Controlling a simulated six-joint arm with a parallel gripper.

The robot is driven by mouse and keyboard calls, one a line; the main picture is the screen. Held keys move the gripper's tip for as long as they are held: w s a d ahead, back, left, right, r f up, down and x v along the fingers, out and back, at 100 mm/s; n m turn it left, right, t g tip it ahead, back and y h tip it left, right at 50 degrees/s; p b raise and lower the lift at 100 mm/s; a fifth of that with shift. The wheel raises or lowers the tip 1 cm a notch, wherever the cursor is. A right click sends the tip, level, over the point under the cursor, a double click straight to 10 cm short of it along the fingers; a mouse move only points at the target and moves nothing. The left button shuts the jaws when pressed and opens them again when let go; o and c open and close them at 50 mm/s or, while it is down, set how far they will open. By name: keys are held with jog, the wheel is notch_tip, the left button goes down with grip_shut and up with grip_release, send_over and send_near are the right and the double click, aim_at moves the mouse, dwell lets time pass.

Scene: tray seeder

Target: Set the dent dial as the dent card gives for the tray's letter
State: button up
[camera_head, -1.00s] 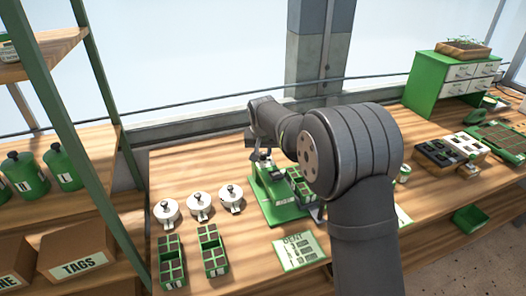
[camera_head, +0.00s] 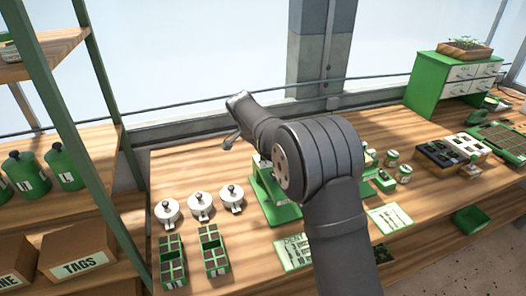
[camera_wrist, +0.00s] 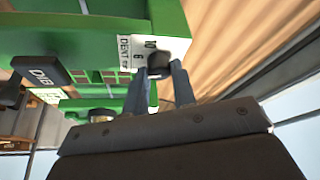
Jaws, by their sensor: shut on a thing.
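In the wrist view my gripper (camera_wrist: 168,82) is shut on the small dark knob (camera_wrist: 158,65) of the dent dial. The dial's white plate (camera_wrist: 125,50) reads DENT, with figures such as 10 and 6 by the knob; the rest is hidden. The dial is on the green seeder (camera_wrist: 60,40), which also shows in the head view (camera_head: 272,205), partly behind my arm. Brown tray cells (camera_wrist: 95,77) show in the wrist view; no tray letter is readable. The dent card (camera_head: 293,252) lies in front of the seeder, its right part covered by my arm.
Three white round drums (camera_head: 200,205) and two green trays (camera_head: 213,252) stand left of the seeder. Another card (camera_head: 390,218) lies to its right. A dark lettered block (camera_wrist: 38,71) sits close by on the seeder. Green jars (camera_head: 62,168) stand on the left shelf.

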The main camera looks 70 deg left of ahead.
jog(key=m+h, duration=0.1)
jog(key=m, duration=0.2)
jog(key=shift+a+m+h, duration=0.1)
jog(key=shift+m+h, duration=0.2)
jog(key=shift+m, duration=0.1)
jog(key=m+h, duration=0.1)
jog(key=m, duration=0.2)
jog(key=shift+a+m, duration=0.1)
jog(key=shift+m, duration=0.2)
jog(key=m+h, duration=0.1)
jog(key=m, duration=0.2)
jog(key=shift+a+m+h, duration=0.1)
jog(key=shift+m+h, duration=0.2)
jog(key=shift+m+g+h, duration=0.6)
jog(key=shift+m, duration=1.2)
jog(key=o, duration=1)
